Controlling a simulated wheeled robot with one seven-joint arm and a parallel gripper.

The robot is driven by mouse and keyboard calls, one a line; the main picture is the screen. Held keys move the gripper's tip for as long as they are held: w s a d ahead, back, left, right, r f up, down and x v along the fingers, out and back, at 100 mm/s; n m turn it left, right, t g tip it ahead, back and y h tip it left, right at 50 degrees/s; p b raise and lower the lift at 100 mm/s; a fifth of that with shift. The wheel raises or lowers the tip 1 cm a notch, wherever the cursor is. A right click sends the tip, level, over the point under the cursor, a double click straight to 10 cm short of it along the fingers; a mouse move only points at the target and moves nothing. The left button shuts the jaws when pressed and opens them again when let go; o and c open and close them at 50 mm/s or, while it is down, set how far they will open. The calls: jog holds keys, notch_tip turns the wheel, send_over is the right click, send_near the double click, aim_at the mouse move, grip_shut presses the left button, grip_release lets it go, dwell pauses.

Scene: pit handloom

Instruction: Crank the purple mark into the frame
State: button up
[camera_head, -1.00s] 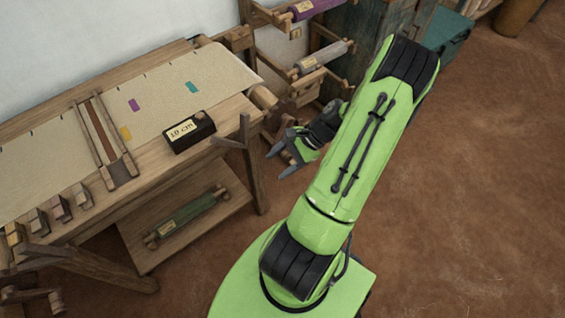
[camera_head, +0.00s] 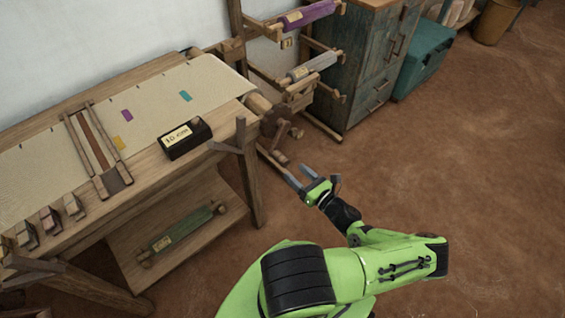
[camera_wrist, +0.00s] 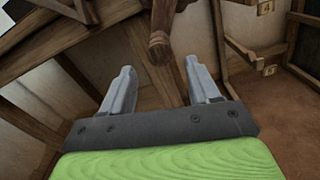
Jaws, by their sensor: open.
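The purple mark (camera_head: 127,115) lies on the cream cloth on the loom, to the right of the wooden frame (camera_head: 83,148) and outside it. A wooden crank (camera_head: 281,133) is at the right end of the cloth roller. My gripper (camera_head: 296,175) is open and empty, in front of and below the crank, its fingers pointing toward the loom. In the wrist view, a wooden post with a rounded end (camera_wrist: 160,45) shows beyond and between the open fingertips (camera_wrist: 160,66); whether it is the crank's handle I cannot tell.
A teal mark (camera_head: 186,96) and a yellow mark (camera_head: 119,142) are also on the cloth. A black block labelled "10 cm" (camera_head: 186,139) sits at the table edge. A rack with a purple roll (camera_head: 305,14) and a teal cabinet stand behind. Floor to the right is clear.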

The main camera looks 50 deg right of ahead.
aim_at(283, 161)
jog(key=b+x, duration=0.1)
jog(key=x, duration=0.6)
jog(key=shift+w, duration=0.4)
grip_shut()
